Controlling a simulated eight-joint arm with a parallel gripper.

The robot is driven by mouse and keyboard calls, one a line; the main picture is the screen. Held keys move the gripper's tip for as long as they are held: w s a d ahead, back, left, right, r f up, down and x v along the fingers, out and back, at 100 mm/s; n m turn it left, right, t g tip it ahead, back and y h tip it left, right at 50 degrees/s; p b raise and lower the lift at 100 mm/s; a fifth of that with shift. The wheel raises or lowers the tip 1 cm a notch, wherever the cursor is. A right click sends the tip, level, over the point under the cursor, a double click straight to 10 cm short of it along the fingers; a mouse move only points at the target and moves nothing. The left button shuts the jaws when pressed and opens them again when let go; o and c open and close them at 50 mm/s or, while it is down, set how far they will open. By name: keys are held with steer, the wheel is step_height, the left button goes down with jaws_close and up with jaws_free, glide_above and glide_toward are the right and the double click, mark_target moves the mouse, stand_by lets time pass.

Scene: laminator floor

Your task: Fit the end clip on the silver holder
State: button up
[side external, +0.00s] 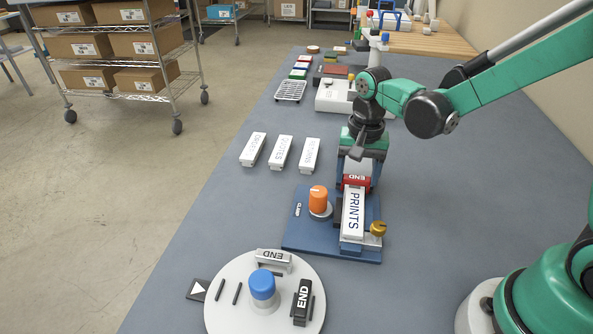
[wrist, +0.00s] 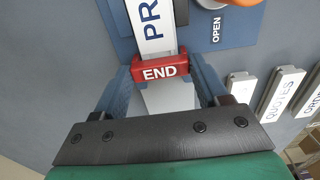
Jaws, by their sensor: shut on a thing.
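My gripper (side external: 357,172) is shut on a red end clip (side external: 356,181) marked END. In the wrist view, its fingers (wrist: 163,78) stand on either side of the red clip (wrist: 160,70). The clip lies across the end of a pale silver holder (side external: 353,212) labelled PRINTS, which also shows in the wrist view (wrist: 152,28). Clip and holder look touching or very close; I cannot tell whether the clip is seated. The holder lies in a blue fixture (side external: 302,241) with an orange knob (side external: 318,200) and a brass knob (side external: 378,229).
A round white turntable (side external: 233,313) at the front carries a silver END clip (side external: 273,261), a black END clip (side external: 302,303) and a blue knob (side external: 262,285). Three labelled holders (side external: 281,153) lie left of the fixture. A white machine (side external: 333,97) stands behind.

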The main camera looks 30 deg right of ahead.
steer(key=shift+f, duration=0.55)
stand_by(1.1)
steer(key=o, duration=1.2)
steer(key=shift+r, duration=3.8)
